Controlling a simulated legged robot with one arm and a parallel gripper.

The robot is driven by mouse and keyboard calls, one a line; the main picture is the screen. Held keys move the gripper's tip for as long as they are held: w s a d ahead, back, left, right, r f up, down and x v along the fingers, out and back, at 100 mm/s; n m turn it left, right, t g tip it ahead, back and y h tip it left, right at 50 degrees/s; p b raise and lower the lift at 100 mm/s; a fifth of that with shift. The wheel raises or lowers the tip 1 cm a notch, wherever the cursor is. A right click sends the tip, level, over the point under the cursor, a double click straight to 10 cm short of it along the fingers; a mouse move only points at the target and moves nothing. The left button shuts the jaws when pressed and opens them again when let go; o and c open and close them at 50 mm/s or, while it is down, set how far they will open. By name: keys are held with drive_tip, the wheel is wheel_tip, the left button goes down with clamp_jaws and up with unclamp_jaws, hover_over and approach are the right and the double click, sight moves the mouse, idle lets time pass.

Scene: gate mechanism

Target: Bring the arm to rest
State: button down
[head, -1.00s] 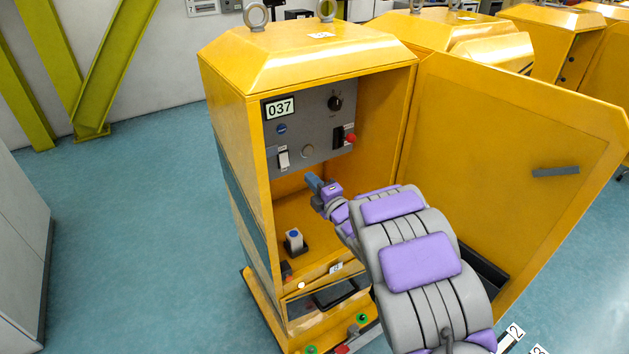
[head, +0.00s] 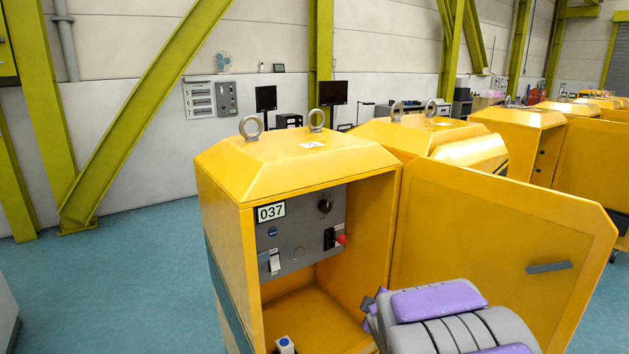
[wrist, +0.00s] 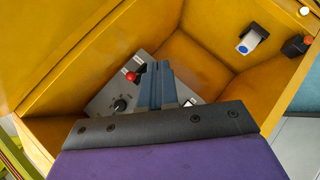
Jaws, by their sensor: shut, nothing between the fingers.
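My arm (head: 455,318) with purple pads reaches up from the lower right of the head view, in front of the open yellow cabinet (head: 222,235) marked 037. Its gripper end is mostly hidden behind the arm there. In the wrist view my gripper (wrist: 157,70) shows as two blue-grey fingers closed together, with nothing held. The fingers overlap the grey control panel (wrist: 103,104) from this angle; I cannot tell the distance. The panel also shows in the head view (head: 292,262), with a red knob (head: 341,239), a black dial (head: 325,206) and a white switch (head: 274,262).
The cabinet's open door (head: 490,240) stands to the right, close to my arm. A blue-topped white button box (head: 285,345) sits low inside the cabinet, also in the wrist view (wrist: 247,40). More yellow cabinets (head: 520,125) stand behind. Floor (head: 110,270) at left is clear.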

drive_tip(key=s+d+m+g+h, duration=0.1)
drive_tip(key=s+d+m+g, duration=0.15)
drive_tip(key=s, duration=0.65)
drive_tip(key=s+d+m+g, duration=0.2)
drive_tip(key=s+m+g, duration=0.15)
drive_tip(key=s, duration=0.55)
drive_tip(key=s+a+m+g, duration=0.2)
drive_tip(key=s+m+g, duration=0.1)
drive_tip(key=s, duration=1)
drive_tip(key=s+a+m+g+y, duration=0.1)
drive_tip(key=s+a+m+g, duration=0.2)
drive_tip(key=s, duration=1)
drive_tip(key=shift+s+r+g, duration=0.3)
drive_tip(key=shift+r+g, duration=0.1)
drive_tip(key=shift+r, duration=0.05)
drive_tip(key=c, duration=1.9)
unclamp_jaws()
